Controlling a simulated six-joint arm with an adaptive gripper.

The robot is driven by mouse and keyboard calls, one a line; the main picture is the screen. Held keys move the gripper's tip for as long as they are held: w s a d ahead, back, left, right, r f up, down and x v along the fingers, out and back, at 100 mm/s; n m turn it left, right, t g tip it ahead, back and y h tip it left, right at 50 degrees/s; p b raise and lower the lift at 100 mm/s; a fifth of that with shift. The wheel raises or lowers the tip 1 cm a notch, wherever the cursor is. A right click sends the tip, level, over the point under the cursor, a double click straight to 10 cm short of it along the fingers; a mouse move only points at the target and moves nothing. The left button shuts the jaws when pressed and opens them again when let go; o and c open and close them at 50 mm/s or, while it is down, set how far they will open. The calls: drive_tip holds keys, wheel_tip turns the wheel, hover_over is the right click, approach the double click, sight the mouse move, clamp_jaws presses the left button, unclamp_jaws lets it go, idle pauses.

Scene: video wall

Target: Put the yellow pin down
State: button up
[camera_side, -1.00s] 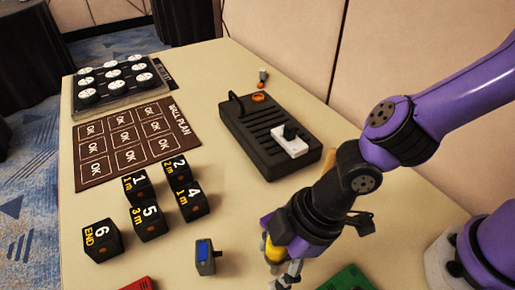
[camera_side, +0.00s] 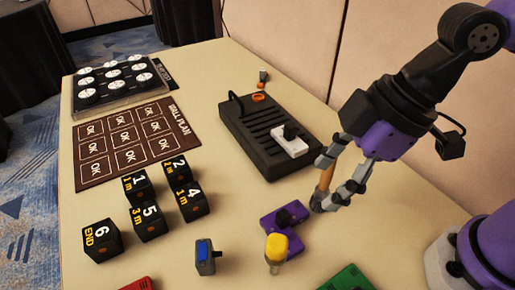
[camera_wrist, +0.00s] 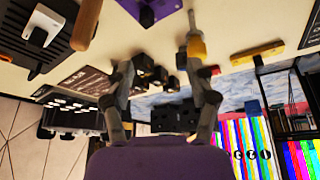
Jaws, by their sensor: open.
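The yellow pin (camera_side: 276,248) stands upright on the table near the front in the side view, yellow on top with a pale lower part. It also shows in the wrist view (camera_wrist: 196,47), beyond the tip of the right finger. My gripper (camera_side: 321,183) is open, above and to the right of the pin, and apart from it. Both fingers show spread in the wrist view (camera_wrist: 164,82), with nothing held between them.
A purple piece with a black knob (camera_side: 284,215) lies behind the pin. A wooden handle (camera_side: 326,178) shows by my fingers. A blue-faced grey block (camera_side: 205,256) stands left of the pin, and a green piece (camera_side: 348,279) lies right. Several numbered black cubes (camera_side: 149,222) stand farther left.

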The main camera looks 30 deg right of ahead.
drive_tip(key=d+r+m+t+h, duration=0.1)
drive_tip(key=d+m+h, duration=0.1)
drive_tip(key=d+m, duration=0.3)
drive_tip(key=d+r+m+t+h, duration=0.1)
drive_tip(key=d+m, duration=0.5)
drive_tip(key=d, duration=0.6)
drive_tip(key=shift+w+d+r+m+t+h, duration=0.2)
drive_tip(key=shift+w+r+m+t+h, duration=0.1)
drive_tip(key=shift+w+t+h, duration=0.15)
